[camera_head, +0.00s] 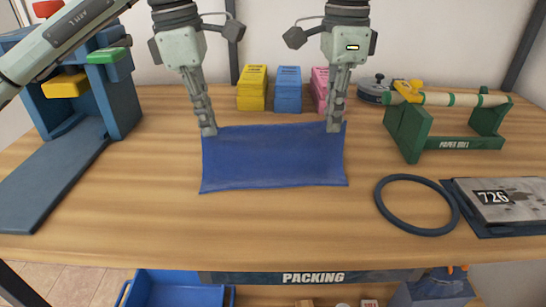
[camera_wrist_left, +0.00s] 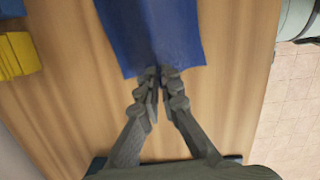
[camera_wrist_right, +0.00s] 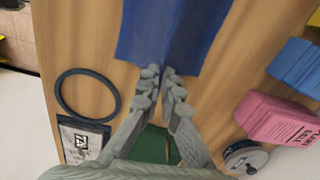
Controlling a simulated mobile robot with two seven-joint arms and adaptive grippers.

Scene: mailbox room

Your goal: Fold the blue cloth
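The blue cloth (camera_head: 273,158) lies as a wide rectangle on the middle of the wooden table. My left gripper (camera_head: 209,131) is at its far left corner, and my right gripper (camera_head: 334,127) is at its far right corner. In the left wrist view the fingertips of the left gripper (camera_wrist_left: 159,73) are nearly together on the cloth's edge (camera_wrist_left: 155,35). In the right wrist view the fingertips of the right gripper (camera_wrist_right: 162,72) are likewise closed on the cloth's edge (camera_wrist_right: 170,30). The far edge between the two grippers looks slightly raised; how high is hard to tell.
Yellow (camera_head: 252,88), blue (camera_head: 288,90) and pink (camera_head: 320,88) boxes stand behind the cloth. A green paper-roll stand (camera_head: 410,135), a dark ring (camera_head: 383,204) and a grey scale (camera_head: 505,200) are at right. A blue rack (camera_head: 118,95) stands at left. The table in front is clear.

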